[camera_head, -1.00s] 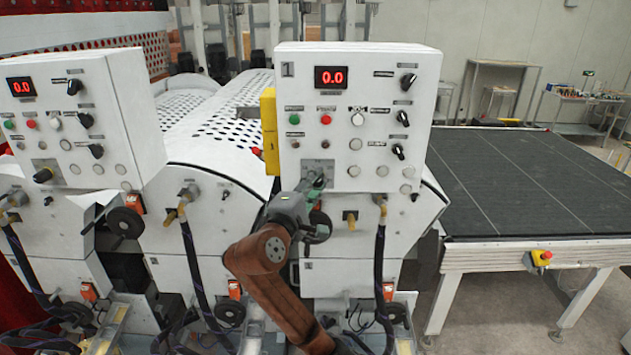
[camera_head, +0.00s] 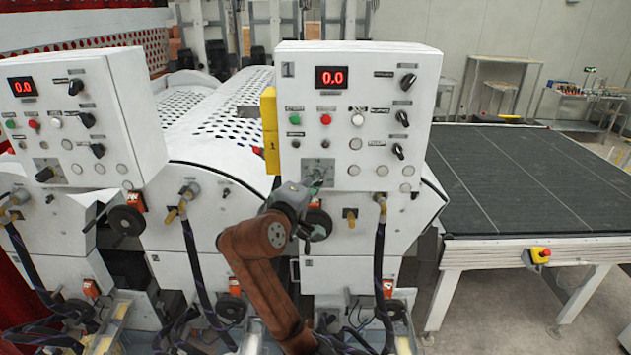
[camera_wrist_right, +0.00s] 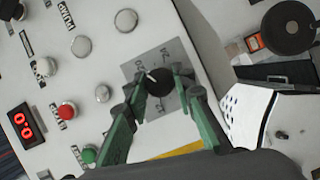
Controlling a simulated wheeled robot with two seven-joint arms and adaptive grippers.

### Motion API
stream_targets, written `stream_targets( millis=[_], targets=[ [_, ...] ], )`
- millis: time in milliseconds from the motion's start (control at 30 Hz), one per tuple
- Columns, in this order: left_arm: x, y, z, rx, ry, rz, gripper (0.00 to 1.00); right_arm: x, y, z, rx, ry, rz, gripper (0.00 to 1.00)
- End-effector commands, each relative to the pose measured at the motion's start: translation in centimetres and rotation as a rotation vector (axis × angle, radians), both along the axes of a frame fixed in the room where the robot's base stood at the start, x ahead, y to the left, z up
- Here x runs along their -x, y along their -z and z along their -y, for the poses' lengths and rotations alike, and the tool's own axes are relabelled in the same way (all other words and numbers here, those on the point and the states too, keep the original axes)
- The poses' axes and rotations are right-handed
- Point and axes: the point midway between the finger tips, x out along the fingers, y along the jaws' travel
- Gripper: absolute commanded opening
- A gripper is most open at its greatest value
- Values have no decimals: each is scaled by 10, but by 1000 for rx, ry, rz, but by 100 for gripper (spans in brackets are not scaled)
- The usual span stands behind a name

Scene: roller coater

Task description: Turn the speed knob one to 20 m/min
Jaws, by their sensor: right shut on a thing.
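The speed knob (camera_wrist_right: 158,84) is a black round knob with a light pointer mark on a grey scale plate (camera_wrist_right: 139,69). It sits at the lower left of the right-hand control panel (camera_head: 385,65), where the grey plate (camera_head: 318,166) shows in the head view. My right gripper (camera_head: 316,182) is at this knob. In the wrist view its green fingers (camera_wrist_right: 160,85) lie on both sides of the knob, shut on it. The red display (camera_head: 331,77) above reads 0.0. The knob is mostly hidden by the gripper in the head view. My left gripper is not in view.
A second control panel (camera_head: 80,115) stands at the left, its display also at 0.0. Black hoses (camera_head: 378,270) and a handwheel (camera_head: 318,224) lie below the right-hand panel. A dark conveyor table (camera_head: 530,180) extends to the right.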

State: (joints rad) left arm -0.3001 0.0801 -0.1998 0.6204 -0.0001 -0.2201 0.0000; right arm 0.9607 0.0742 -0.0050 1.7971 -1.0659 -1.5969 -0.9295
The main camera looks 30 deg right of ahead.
Motion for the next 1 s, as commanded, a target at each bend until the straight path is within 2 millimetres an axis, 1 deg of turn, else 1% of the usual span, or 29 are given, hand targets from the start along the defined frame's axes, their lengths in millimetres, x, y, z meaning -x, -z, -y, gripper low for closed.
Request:
stream_targets(
  millis=[167,200,400,667,767,867,1000],
  targets=[
    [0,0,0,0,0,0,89,0,2,0,-3,1,-5,0],
    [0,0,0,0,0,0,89,0,2,0,-3,1,-5,26],
    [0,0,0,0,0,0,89,0,1,0,-1,0,-3,40],
    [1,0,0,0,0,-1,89,0,1,0,0,0,-2,41],
    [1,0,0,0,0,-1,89,2,0,-4,0,-1,-1,41],
    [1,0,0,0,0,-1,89,9,-1,-14,0,-3,-1,41],
    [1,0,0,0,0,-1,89,25,-3,-37,0,-4,0,41]
  ],
)
